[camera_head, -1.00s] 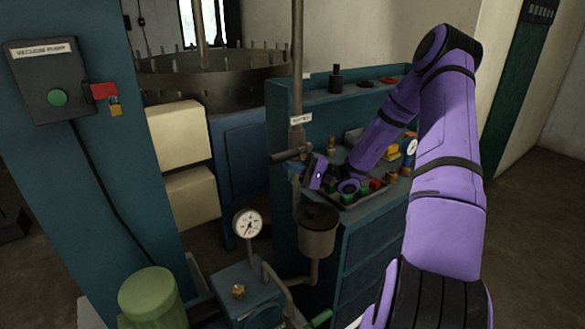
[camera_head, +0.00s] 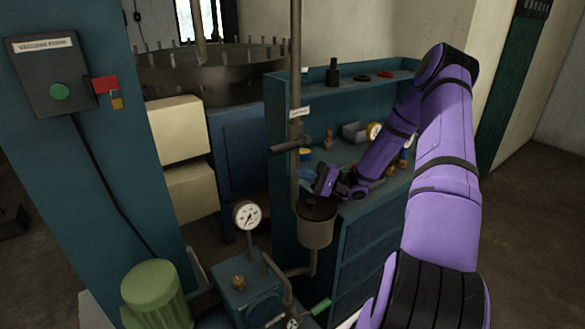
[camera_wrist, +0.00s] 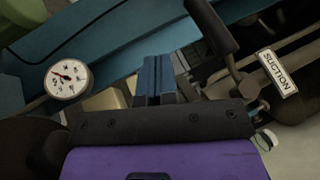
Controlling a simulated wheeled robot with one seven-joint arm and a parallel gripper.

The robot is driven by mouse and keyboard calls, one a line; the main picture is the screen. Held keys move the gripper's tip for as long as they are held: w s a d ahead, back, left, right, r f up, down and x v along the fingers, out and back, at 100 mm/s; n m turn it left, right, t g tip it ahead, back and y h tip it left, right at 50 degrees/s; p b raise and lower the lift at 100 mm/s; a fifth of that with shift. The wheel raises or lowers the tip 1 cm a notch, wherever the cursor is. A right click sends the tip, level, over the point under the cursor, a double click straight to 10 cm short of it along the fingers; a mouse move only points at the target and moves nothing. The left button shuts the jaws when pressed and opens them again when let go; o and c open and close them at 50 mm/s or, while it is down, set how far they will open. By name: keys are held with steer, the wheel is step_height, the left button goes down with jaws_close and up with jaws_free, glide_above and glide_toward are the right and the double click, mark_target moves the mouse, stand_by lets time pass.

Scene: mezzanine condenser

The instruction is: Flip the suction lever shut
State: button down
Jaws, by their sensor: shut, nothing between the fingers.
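The suction lever (camera_head: 284,148) is a grey bar sticking out to the left, roughly level, from the upright pipe under a white label (camera_head: 299,112). In the wrist view the lever (camera_wrist: 212,27) is a dark handle at the upper right, joined to a valve beside the label reading SUCTION (camera_wrist: 278,73). My gripper (camera_head: 322,185) is below and right of the lever, near the pipe and above the grey pot. In the wrist view my gripper (camera_wrist: 155,78) has its blue fingers together, empty, left of the lever and apart from it.
The grey pot (camera_head: 315,233) and a dial gauge (camera_head: 246,214) stand below; the gauge (camera_wrist: 67,80) also shows in the wrist view. The blue bench (camera_head: 350,98) with small items stands behind my arm. A blue column with a switch box (camera_head: 54,84) is at left.

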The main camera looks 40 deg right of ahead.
steer(key=shift+v, duration=2.95)
steer(key=shift+s+a+f, duration=0.1)
steer(key=shift+f, duration=0.05)
steer(key=s+a+r+n+g+h, duration=0.35)
steer(key=a+r+g+h, duration=0.2)
steer(key=a+r, duration=0.3)
steer(key=s+a+r+n+g+h, duration=0.3)
steer(key=s+a+r+g+h, duration=0.1)
steer(key=a+r+g, duration=0.4)
steer(key=s+a+r+t+h, duration=0.2)
steer(key=s+r+t+h, duration=0.2)
steer(key=s+r, duration=0.2)
steer(key=s+a+r+t+h, duration=0.3)
steer(key=s+r, duration=0.4)
steer(key=s, duration=0.4)
steer(key=shift+s+n+t+h, duration=0.25)
steer(key=shift+n+t+h, duration=0.3)
steer(key=shift+h, duration=0.7)
steer(key=shift+a, duration=0.15)
